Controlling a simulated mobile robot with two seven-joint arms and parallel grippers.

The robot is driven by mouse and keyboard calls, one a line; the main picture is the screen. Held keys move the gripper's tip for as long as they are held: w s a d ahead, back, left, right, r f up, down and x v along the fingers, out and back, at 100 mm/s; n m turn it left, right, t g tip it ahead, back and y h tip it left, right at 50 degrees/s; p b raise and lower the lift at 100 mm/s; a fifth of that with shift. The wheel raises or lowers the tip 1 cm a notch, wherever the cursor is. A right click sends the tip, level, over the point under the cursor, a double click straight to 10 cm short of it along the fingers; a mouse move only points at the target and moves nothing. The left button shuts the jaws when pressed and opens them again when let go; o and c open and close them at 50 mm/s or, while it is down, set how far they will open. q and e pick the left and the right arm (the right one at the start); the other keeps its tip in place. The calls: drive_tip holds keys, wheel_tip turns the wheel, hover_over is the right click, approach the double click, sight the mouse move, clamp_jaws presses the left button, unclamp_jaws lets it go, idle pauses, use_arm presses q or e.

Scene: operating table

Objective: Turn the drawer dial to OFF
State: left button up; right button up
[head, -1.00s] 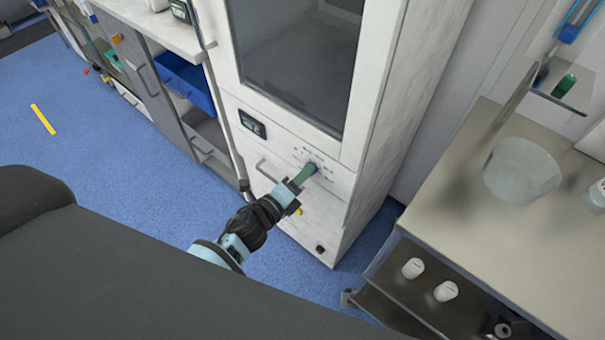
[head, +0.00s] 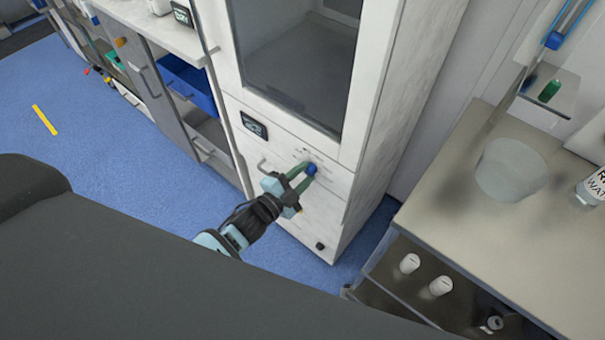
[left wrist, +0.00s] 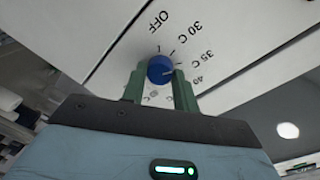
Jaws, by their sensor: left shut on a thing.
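The blue drawer dial (head: 311,169) sits on the white drawer front of the tall cabinet (head: 345,185). In the left wrist view the dial (left wrist: 159,67) is between the two green fingers of my left gripper (left wrist: 160,82), which is shut on it. My left gripper (head: 304,177) reaches it from the lower left in the head view. The OFF label (left wrist: 158,21) is printed above the dial, with 30 C, 35 C and 40 C curving round to the right. A pale mark on the dial points right, roughly towards 40 C. My right gripper is not in view.
A glass door (head: 295,70) is above. Blue floor (head: 100,150) is open at the left.

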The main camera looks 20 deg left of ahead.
use_arm(q)
drive_tip(key=n, duration=0.3)
drive_tip(key=shift+n, duration=0.4)
drive_tip(key=n, duration=0.9)
drive_tip(key=shift+f+t+h, duration=0.1)
drive_tip(key=shift+t+h, duration=0.2)
drive_tip(key=shift+n, duration=0.7)
drive_tip(key=shift+b, duration=0.3)
drive_tip(key=o, duration=1)
drive_tip(key=shift+c, duration=0.2)
